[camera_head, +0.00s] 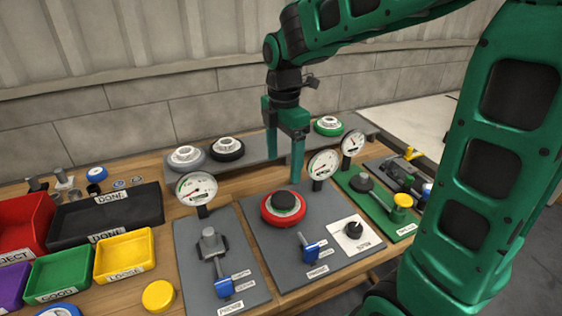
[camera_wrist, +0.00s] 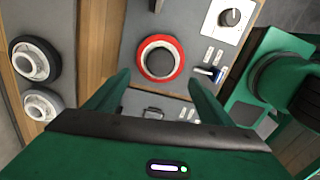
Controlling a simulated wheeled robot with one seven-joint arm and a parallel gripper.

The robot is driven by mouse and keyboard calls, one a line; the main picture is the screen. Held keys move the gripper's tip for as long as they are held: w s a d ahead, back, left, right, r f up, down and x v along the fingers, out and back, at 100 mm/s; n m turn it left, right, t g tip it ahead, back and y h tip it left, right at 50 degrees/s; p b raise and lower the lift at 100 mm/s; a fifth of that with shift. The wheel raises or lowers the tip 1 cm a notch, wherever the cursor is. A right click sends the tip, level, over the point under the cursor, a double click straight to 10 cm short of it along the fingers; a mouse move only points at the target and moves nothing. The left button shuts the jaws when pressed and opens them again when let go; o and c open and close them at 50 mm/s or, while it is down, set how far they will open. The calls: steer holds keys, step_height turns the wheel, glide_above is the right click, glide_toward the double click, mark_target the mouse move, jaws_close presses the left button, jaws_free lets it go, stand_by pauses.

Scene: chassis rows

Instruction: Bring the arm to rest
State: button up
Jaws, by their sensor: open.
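My green arm reaches over the workbench from the right in the head view. My gripper (camera_head: 297,165) points down above the back part of the middle grey panel (camera_head: 257,222). Its two fingers are apart with nothing between them. A red ring with a black centre (camera_head: 283,207) sits on that panel, in front of the gripper and apart from it. In the wrist view the open fingers (camera_wrist: 160,85) show with the red ring (camera_wrist: 160,58) beyond their tips.
Dial gauges (camera_head: 197,188) stand behind the panels. A grey shelf (camera_head: 262,150) carries several round parts. The black tray (camera_head: 140,208), yellow bin (camera_head: 124,255), green bin (camera_head: 62,274) and red bin (camera_head: 22,222) are at left. A yellow disc (camera_head: 158,296) lies in front.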

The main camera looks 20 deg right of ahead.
steer(key=s+d+f+m, duration=0.1)
steer(key=s+d+m, duration=0.6)
steer(key=s+m, duration=0.4)
steer(key=s+d+f+m, duration=0.2)
steer(key=s+d+m, duration=0.6)
steer(key=s+m, duration=0.4)
steer(key=m, duration=0.2)
steer(key=shift+s+d+f+m, duration=0.2)
steer(key=shift+f+m, duration=0.05)
steer(key=shift+m, duration=0.15)
steer(key=shift+w, duration=0.15)
steer(key=shift+w+f, duration=0.25)
steer(key=shift+w, duration=0.25)
